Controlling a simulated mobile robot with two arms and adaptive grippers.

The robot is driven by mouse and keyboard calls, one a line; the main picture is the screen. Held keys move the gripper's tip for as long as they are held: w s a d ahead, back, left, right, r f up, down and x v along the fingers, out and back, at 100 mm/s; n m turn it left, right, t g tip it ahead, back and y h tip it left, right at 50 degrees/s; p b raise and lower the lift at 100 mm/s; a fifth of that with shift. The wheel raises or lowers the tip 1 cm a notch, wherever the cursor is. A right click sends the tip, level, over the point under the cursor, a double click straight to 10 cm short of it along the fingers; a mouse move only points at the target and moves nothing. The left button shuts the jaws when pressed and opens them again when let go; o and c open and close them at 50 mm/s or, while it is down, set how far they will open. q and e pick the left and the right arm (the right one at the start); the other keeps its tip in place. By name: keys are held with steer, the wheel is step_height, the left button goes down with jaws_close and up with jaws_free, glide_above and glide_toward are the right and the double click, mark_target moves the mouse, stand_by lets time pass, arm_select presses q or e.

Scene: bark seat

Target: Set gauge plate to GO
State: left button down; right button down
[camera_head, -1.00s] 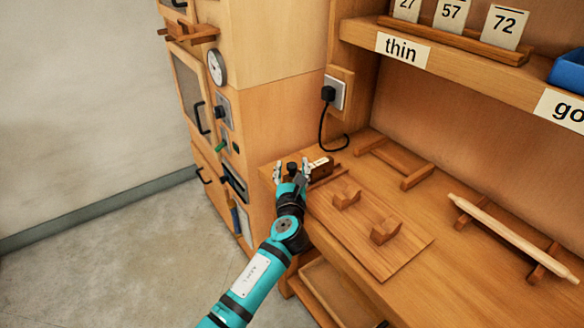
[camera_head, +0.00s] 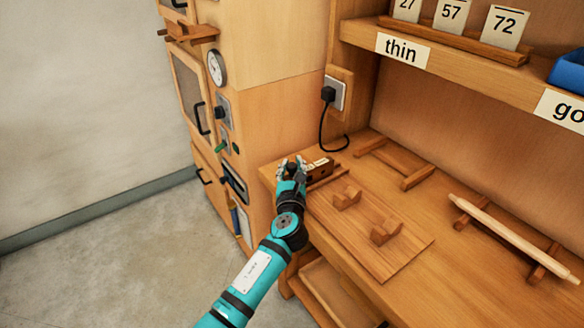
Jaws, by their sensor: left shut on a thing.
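My left gripper (camera_head: 291,168) reaches over the back left corner of the wooden bench, at the near end of a small dark wooden block. It is shut on a small dark knob-like part at that end of the block; the gripper hides most of this part. The block (camera_head: 320,169), which I take to be the gauge plate, lies on the bench and has a small white label on top, too small to read. My right gripper does not show.
A wooden board with two notched cradles (camera_head: 346,197) lies just right of my left arm. A pale rod (camera_head: 500,238) rests on supports farther right. A black cable (camera_head: 323,130) hangs from a wall socket behind the block. A cabinet (camera_head: 259,100) stands at the left.

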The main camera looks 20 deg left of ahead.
mark_target(309, 169)
arm_select(q)
steer(key=shift+w+d+f, duration=0.1)
steer(key=shift+w+f, duration=0.1)
steer(key=shift+f, duration=0.2)
steer(key=w+d+b, duration=0.1)
steer(key=w+d, duration=0.2)
steer(key=w, duration=0.1)
steer(key=shift+d, duration=0.25)
steer(key=shift+s, duration=0.1)
steer(key=c, duration=1.7)
jaws_free()
steer(key=o, duration=0.7)
steer(key=shift+d+r, duration=0.25)
steer(key=shift+c, duration=0.2)
steer(key=shift+a+r, duration=0.1)
steer(key=shift+a, duration=0.1)
